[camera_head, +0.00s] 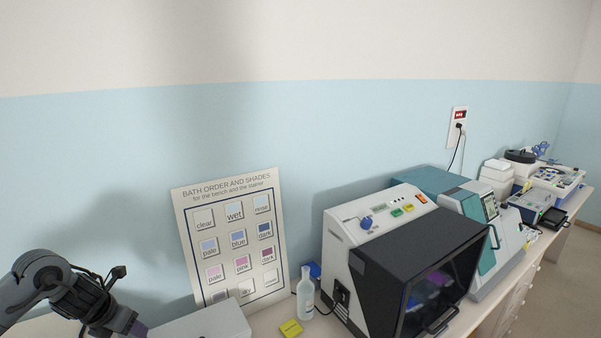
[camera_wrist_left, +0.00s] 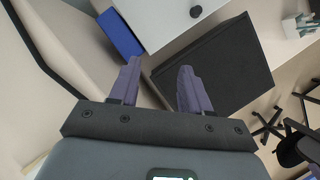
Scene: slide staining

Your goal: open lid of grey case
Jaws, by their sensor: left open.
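In the head view, a pale grey box (camera_head: 205,322), which may be the grey case, stands at the bottom edge with its top shut as far as it shows. My left gripper (camera_head: 137,329) is just left of it, mostly cut off by the frame's lower edge. In the left wrist view, my left gripper (camera_wrist_left: 159,70) has its two purple fingers apart with nothing between them. Beyond the fingertips are a pale box (camera_wrist_left: 165,18) with a dark round knob and a flat black panel (camera_wrist_left: 215,68). I cannot tell whether this pale box is the case. My right gripper is not in view.
A chart board (camera_head: 231,238) leans on the wall behind the grey box. A white bottle (camera_head: 305,295) and a yellow block (camera_head: 290,329) stand right of it, then a black-fronted machine (camera_head: 400,262). A blue box (camera_wrist_left: 120,33) shows in the wrist view.

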